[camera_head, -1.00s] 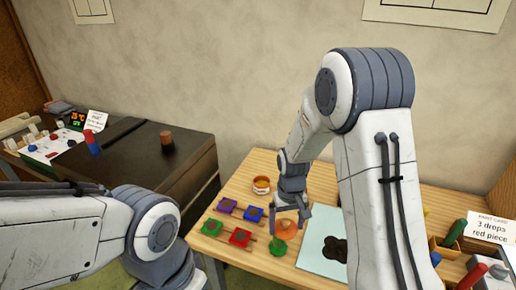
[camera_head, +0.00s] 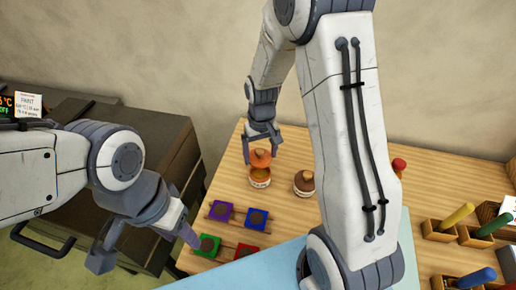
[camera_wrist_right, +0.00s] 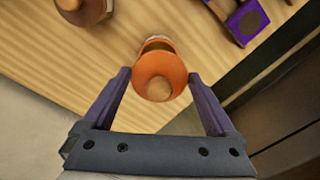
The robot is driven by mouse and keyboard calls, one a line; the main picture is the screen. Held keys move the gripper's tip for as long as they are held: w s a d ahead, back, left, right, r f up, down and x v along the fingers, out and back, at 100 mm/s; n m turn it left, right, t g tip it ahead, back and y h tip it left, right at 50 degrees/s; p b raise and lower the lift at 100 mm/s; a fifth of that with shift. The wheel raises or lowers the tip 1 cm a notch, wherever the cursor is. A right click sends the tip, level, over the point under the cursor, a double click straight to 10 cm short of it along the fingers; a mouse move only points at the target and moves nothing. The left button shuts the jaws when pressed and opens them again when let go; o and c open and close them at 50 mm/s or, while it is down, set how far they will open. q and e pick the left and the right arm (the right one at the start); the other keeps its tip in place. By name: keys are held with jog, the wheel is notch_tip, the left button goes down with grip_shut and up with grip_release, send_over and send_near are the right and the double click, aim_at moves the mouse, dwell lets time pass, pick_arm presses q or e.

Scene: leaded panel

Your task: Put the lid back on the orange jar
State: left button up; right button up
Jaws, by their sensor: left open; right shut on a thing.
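The orange jar (camera_head: 260,181) stands on the wooden table, its mouth and orange contents partly visible. My right gripper (camera_head: 262,150) is shut on the orange lid (camera_head: 260,159), which has a round knob. The lid is just above and slightly behind the jar's mouth; whether it touches the rim I cannot tell. In the right wrist view the lid (camera_wrist_right: 160,75) sits between the fingers and hides most of the jar (camera_wrist_right: 157,44). My left gripper (camera_head: 146,248) is open and empty at the lower left, left of the coloured tiles.
A jar with a brown lid (camera_head: 304,183) stands right of the orange jar. Purple (camera_head: 221,212), blue (camera_head: 257,219), green and red tiles lie in front. A pale blue mat (camera_head: 285,262) is at the front. Wooden bins (camera_head: 440,230) stand at the right.

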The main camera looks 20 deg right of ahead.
aim_at(261, 159)
notch_tip(261, 159, down, 4)
jog(key=b, duration=0.3)
jog(key=shift+f, duration=0.1)
jog(key=shift+f+b, duration=0.8)
jog(key=shift+f, duration=0.1)
jog(key=shift+s+p, duration=0.1)
jog(key=shift+p, duration=0.2)
dwell(0.4)
jog(key=shift+f, duration=0.15)
dwell(0.6)
dwell(0.5)
jog(key=o, duration=1)
